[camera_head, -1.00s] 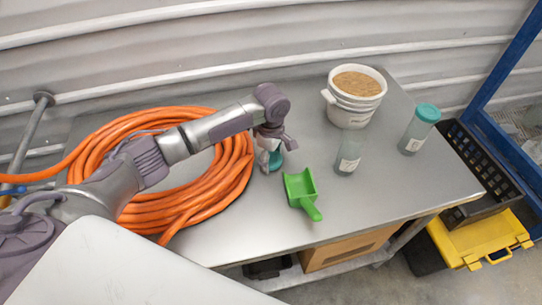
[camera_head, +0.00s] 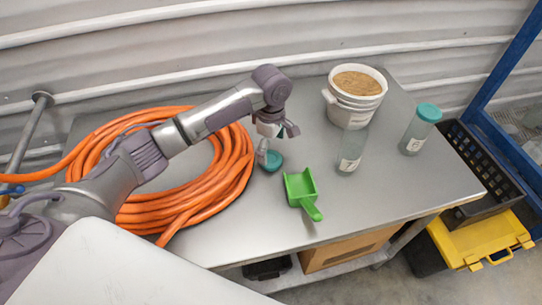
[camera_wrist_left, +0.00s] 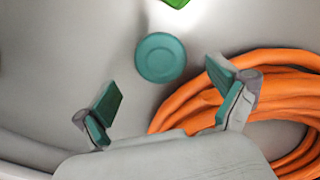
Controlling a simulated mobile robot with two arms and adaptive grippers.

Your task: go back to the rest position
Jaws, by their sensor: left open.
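My left gripper (camera_head: 277,142) is open and empty above the metal table (camera_head: 230,225). Both its spread fingers show in the left wrist view (camera_wrist_left: 165,90). A round teal lid (camera_head: 272,161) lies flat on the table just below the gripper, apart from the fingers. It also shows in the left wrist view (camera_wrist_left: 160,57), beyond the fingertips. My right gripper is in neither view.
A coiled orange hose (camera_head: 236,165) lies under my left arm. A green scoop (camera_head: 301,190), a clear lidless jar (camera_head: 350,155), a teal-lidded jar (camera_head: 419,130) and a white bucket of tan material (camera_head: 350,108) stand to the right. The table's front middle is clear.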

